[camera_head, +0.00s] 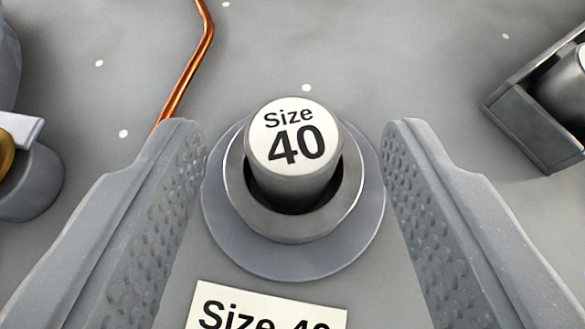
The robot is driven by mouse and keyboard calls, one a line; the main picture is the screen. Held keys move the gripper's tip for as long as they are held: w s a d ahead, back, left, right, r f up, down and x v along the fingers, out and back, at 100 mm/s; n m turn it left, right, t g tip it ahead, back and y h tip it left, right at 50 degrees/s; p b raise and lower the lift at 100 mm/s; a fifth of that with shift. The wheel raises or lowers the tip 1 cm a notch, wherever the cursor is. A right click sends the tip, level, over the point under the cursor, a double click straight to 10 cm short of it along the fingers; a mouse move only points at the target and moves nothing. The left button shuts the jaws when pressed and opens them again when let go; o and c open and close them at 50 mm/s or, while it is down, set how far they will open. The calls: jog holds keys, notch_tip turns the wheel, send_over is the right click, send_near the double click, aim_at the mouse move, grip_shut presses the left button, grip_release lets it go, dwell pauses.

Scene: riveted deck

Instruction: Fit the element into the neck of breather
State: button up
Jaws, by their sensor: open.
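The element (298,181) is a grey cylinder with a white top marked "Size 40". It stands in the round metal neck of the breather (293,229), tilted slightly, with a dark gap showing at its front and right. Its upper part rises above the neck's rim. How deep its lower end sits is hidden. The neck stands on a wide round grey flange (293,261). My gripper (293,135) is open, with one textured finger on each side of the neck, and neither finger touches the element.
A white label (265,308) reading "Size 40" lies in front of the flange, cut off by the frame. A copper pipe (190,70) runs behind at the left. A grey fitting (30,180) stands at the left edge. An open box (535,110) holding a cylinder is at the right.

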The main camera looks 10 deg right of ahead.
jog(key=d+b+v, duration=0.1)
jog(key=b+v, duration=0.1)
jog(key=v, duration=0.8)
jog(key=s+a+r+t, duration=0.1)
jog(key=s+a+r, duration=0.4)
jog(key=a, duration=0.5)
jog(key=s+a+r+n+t+y, duration=0.1)
jog(key=s+a+r+t, duration=0.1)
jog(key=s+a+r, duration=0.4)
jog(key=a+r, duration=0.3)
jog(key=r, duration=0.1)
jog(key=shift+a+r, duration=0.3)
jog(key=shift+a, duration=0.1)
notch_tip(320, 180, down, 11)
jog(key=b, duration=1)
jog(key=shift+b, duration=0.35)
